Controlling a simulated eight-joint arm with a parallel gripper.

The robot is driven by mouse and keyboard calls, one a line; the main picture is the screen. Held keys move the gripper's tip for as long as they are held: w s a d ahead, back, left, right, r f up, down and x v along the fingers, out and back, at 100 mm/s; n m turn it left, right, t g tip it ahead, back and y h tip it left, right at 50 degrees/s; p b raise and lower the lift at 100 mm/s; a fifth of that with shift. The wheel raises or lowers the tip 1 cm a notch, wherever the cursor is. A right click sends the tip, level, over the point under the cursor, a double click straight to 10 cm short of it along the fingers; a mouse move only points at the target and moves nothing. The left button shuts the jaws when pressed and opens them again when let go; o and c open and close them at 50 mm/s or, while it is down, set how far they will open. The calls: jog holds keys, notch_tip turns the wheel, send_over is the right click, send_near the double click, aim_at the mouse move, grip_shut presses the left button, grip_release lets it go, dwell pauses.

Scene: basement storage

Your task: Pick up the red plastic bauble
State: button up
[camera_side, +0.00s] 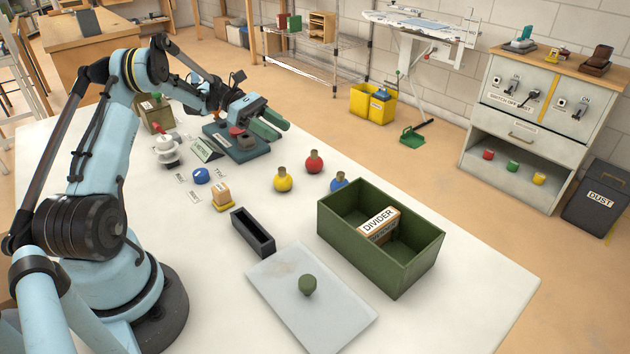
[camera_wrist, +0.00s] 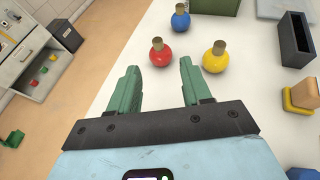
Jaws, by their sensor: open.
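The red bauble (camera_side: 314,162) stands upright on the white table, its brown-gold cap on top. In the wrist view the red bauble (camera_wrist: 161,57) shows just beyond and between the fingertips. My gripper (camera_side: 277,129) is open and empty, with green fingers, above the table to the upper left of the bauble in the side view. In the wrist view the gripper (camera_wrist: 158,68) has its fingers spread wide, apart from the bauble. The yellow bauble (camera_side: 283,184) stands close to the red one. The blue bauble (camera_side: 338,182) is partly hidden behind the green box.
A green box (camera_side: 377,266) with a divider block (camera_side: 379,224) stands at right. A dark narrow tray (camera_side: 253,235) and a pale board (camera_side: 275,290) with a green bauble (camera_side: 308,286) lie nearer. A dark green fixture (camera_side: 237,147) sits below my gripper.

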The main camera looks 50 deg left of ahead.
aim_at(314, 151)
jog(key=x, duration=0.6)
jog(key=shift+w+d+f, duration=0.1)
jog(key=shift+d+f, duration=0.05)
jog(key=shift+d, duration=0.1)
jog(key=shift+w+x, duration=0.1)
jog(key=shift+x, duration=1.25)
jog(key=shift+w+x, duration=0.15)
jog(key=shift+x, duration=1.15)
jog(key=shift+a, duration=0.1)
jog(key=shift+c, duration=0.5)
grip_shut()
